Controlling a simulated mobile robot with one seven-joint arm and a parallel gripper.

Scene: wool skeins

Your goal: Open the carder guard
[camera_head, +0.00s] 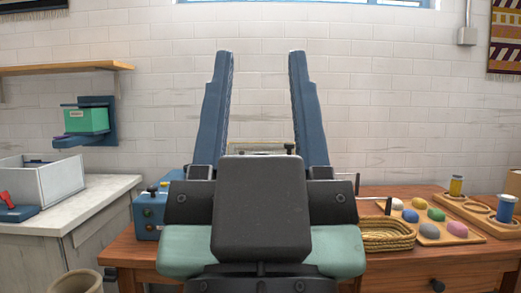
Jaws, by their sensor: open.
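My gripper (260,58) fills the middle of the head view, its two blue fingers pointing up and spread wide apart. A blue machine with a knob and small buttons (150,213), perhaps part of the carder, stands on the wooden table just left of my gripper. A pale framed edge with a dark knob (289,147) shows low between the fingers, behind my gripper; it may be the guard. Most of this machine is hidden by my gripper, and I cannot tell how the guard stands.
On the wooden table (465,260) at right are a woven basket (388,234), a board of coloured wool balls (435,229) and a rack with spools (478,213). At left, a pale counter (100,196) holds a grey box (40,181). A wooden shelf (65,68) hangs above.

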